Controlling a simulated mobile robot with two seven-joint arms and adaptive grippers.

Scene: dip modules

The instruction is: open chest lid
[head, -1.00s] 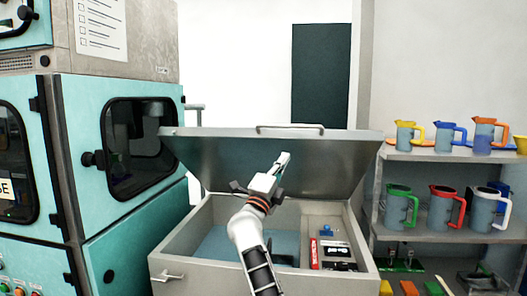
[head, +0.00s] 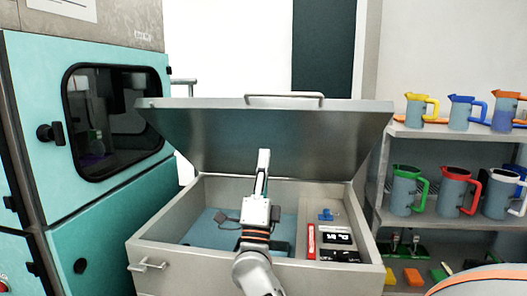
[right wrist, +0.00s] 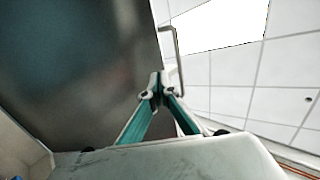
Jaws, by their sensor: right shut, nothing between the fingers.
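The grey metal chest (head: 150,230) stands in front of me with its lid (head: 220,140) raised and tilted back. A bar handle (head: 285,97) runs along the lid's top edge; it also shows in the right wrist view (right wrist: 178,60). My right gripper (head: 264,153) is shut and empty, pointing up in front of the lid's inner face. In the right wrist view my right gripper's fingertips (right wrist: 157,78) meet beside the lid (right wrist: 70,60). I cannot tell whether they touch it. My left gripper is not in view.
Inside the chest lie a red bar (head: 311,241), a blue part (head: 326,215) and a dark module (head: 338,237). A teal cabinet (head: 100,215) stands close on the left. A shelf (head: 450,133) with coloured-handled jugs stands on the right.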

